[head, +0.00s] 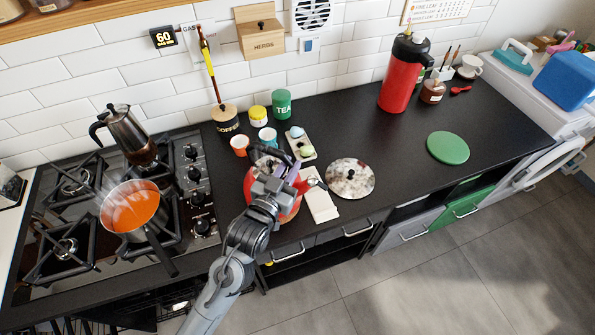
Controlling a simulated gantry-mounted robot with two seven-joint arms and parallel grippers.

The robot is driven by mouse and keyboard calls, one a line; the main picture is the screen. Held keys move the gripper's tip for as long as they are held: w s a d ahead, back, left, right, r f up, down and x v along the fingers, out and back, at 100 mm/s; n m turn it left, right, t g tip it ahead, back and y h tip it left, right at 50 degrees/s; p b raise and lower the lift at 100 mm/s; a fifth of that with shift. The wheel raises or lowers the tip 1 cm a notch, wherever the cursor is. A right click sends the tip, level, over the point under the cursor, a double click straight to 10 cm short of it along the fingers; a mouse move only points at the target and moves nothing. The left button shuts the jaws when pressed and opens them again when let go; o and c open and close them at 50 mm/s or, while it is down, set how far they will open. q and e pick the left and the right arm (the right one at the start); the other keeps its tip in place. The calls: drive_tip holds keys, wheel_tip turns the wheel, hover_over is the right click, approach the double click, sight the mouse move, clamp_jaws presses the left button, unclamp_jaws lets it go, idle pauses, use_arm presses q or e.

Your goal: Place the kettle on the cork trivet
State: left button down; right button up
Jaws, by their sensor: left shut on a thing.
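The red kettle (250,181) is at the front of the black counter, right of the hob, largely hidden behind my left gripper and forearm. My left gripper (287,180) is over the kettle's top and shut on it; the fingertips are hard to make out. I cannot tell whether the kettle's base touches the counter. A plain green disc (448,147) lies farther right. My right gripper is not in view.
An orange-filled pan (131,212) and a moka pot (133,137) stand on the hob. Cups, tins and a small tray (301,148) are behind the kettle. A white flat piece (321,205) lies beside it. A red flask (401,76) stands at the back. Counter around the green disc is clear.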

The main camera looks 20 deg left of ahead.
use_arm(q)
drive_tip(key=shift+w+a+r, duration=0.1)
drive_tip(key=shift+a+r, duration=0.05)
drive_tip(key=shift+r, duration=0.05)
drive_tip(key=shift+f, duration=1.95)
drive_tip(key=shift+f+b, duration=0.2)
drive_tip(key=shift+b, duration=0.1)
drive_tip(key=c, duration=1.3)
unclamp_jaws()
drive_tip(key=shift+f, duration=0.25)
drive_tip(key=shift+c, duration=0.2)
drive_tip(key=shift+o, duration=1.3)
drive_tip(key=shift+r, duration=0.15)
